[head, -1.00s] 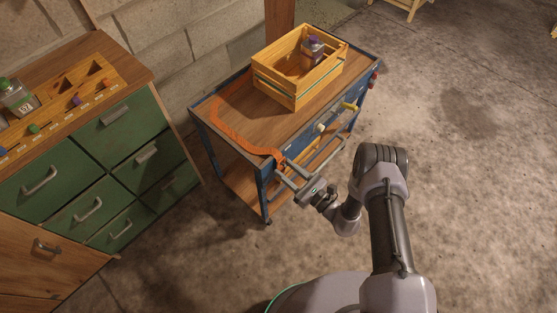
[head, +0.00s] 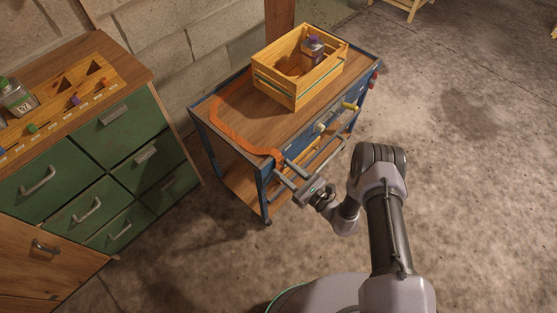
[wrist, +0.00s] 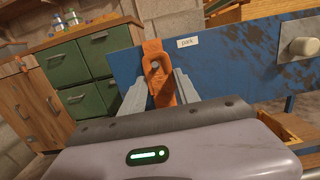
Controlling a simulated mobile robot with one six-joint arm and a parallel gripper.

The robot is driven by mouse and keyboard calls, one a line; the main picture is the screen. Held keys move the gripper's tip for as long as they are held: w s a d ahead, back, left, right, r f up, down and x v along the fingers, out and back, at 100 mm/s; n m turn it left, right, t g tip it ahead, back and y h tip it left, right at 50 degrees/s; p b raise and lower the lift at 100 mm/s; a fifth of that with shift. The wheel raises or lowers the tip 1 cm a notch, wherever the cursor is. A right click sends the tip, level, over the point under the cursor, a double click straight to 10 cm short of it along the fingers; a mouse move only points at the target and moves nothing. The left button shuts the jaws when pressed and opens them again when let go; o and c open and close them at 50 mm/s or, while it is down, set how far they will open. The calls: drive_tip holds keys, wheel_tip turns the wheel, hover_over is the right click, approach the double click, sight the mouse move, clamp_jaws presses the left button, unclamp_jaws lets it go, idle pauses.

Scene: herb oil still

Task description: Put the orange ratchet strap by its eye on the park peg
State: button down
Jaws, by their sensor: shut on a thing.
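The orange ratchet strap (head: 235,136) lies in a curve over the left part of the cart top, and its near end hangs over the front edge. My gripper (head: 281,170) is at the cart's front left corner, shut on this end. In the wrist view the strap's eye (wrist: 155,86) stands upright between my two fingers (wrist: 160,92), in front of the blue panel. A white "park" label (wrist: 188,42) is on the panel just right of the eye. I cannot make out the park peg or tell whether it passes through the eye.
The blue cart (head: 263,186) carries a wooden crate (head: 284,92) with a bottle (head: 312,49) in it. A pale peg (wrist: 303,47) juts from the panel at right. A green drawer cabinet (head: 88,205) stands to the left. The floor at right is clear.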

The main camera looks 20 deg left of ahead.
drive_tip(key=shift+f, duration=0.2)
drive_tip(key=c, duration=0.8)
unclamp_jaws()
drive_tip(key=shift+d, duration=0.1)
drive_tip(key=p+v, duration=0.3)
drive_tip(key=v, duration=1.4)
drive_tip(key=shift+d+f+p, duration=0.1)
drive_tip(key=shift+p, duration=0.25)
